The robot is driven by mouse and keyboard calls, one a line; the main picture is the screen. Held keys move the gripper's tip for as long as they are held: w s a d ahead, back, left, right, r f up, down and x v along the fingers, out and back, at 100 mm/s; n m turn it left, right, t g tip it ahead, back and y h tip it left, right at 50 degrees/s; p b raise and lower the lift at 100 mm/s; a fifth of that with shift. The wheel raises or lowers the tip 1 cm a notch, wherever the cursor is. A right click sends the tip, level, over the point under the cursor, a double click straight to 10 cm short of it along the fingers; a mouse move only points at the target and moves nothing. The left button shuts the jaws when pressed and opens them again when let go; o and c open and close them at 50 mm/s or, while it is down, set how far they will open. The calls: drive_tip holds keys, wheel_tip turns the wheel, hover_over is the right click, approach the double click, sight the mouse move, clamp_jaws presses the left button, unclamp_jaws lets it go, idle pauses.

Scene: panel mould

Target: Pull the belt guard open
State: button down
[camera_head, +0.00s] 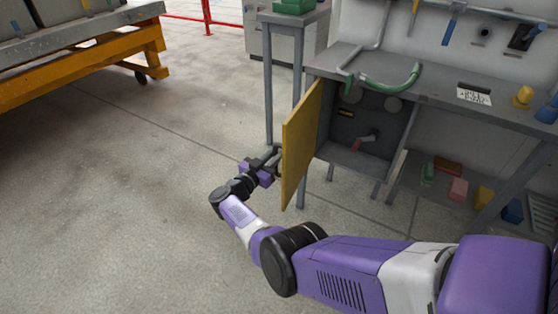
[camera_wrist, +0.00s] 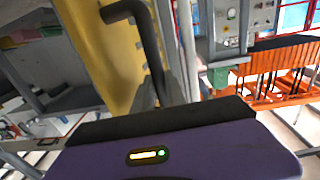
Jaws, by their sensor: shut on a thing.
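The belt guard (camera_head: 301,140) is a yellow hinged panel on the grey workbench. It stands swung out from the front of an open compartment (camera_head: 362,130), so the inside shows. In the wrist view the yellow guard (camera_wrist: 108,50) fills the upper left, with a dark bent bar handle (camera_wrist: 150,45) on its face. My gripper (camera_head: 274,160) is at the outer left side of the guard. It is shut on the handle, whose lower end runs down between the fingers (camera_wrist: 166,92) in the wrist view. The exact grip is partly hidden.
The compartment holds a small red-handled part (camera_head: 365,142). A green curved tube (camera_head: 400,80) lies on the bench top (camera_head: 440,84). Coloured blocks (camera_head: 458,190) sit on the lower shelf at right. A yellow-framed cart (camera_head: 90,68) stands upper left. The floor left of the guard is clear.

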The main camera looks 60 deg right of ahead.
drive_tip(key=shift+d+r, duration=0.1)
idle(0.3)
drive_tip(key=c, duration=1.6)
unclamp_jaws()
drive_tip(key=shift+c, duration=0.2)
drive_tip(key=shift+w, duration=0.1)
drive_tip(key=a+p, duration=0.1)
drive_tip(key=a, duration=0.6)
drive_tip(key=shift+a, duration=0.4)
